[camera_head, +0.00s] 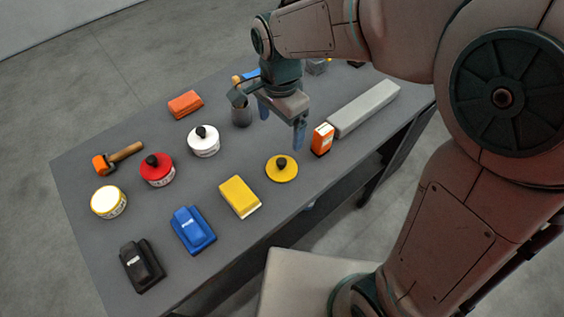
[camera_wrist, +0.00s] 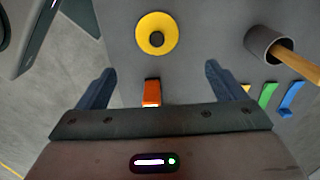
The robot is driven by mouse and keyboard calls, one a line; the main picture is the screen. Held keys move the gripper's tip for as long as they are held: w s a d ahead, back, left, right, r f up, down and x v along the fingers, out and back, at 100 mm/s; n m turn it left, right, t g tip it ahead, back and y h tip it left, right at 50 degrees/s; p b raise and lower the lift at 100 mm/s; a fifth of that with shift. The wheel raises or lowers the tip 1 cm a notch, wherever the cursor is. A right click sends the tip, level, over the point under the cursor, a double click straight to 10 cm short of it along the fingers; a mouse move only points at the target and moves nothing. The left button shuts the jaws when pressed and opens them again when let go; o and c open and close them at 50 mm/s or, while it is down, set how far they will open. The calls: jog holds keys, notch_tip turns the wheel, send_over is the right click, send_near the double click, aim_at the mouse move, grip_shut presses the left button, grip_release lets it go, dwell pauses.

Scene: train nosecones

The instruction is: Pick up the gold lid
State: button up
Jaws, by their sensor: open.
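The gold lid (camera_head: 282,169) is a flat yellow disc with a black knob, lying on the grey table near its front edge. It also shows in the wrist view (camera_wrist: 157,33), at the top, beyond my fingertips. My gripper (camera_head: 281,122) is open and empty, above the table and behind the lid in the head view. In the wrist view my two blue fingers (camera_wrist: 160,68) are spread wide, with an orange box (camera_wrist: 152,93) showing between them lower down. Nothing hides the lid.
The orange box (camera_head: 322,139) stands right of the lid, by a long grey bar (camera_head: 364,108). A yellow block (camera_head: 239,196) lies to its left. A red tin (camera_head: 158,170) and a white tin (camera_head: 204,141) stand farther left. A grey cup (camera_wrist: 268,44) holds a wooden handle.

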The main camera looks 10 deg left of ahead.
send_over(282, 161)
jog(key=f, duration=0.8)
jog(key=shift+w+a, duration=0.15)
jog(key=shift+w, duration=0.05)
jog(key=shift+s+f+p, duration=0.2)
jog(key=shift+f+p, duration=0.5)
jog(key=shift+f, duration=1.95)
jog(key=c, duration=1.9)
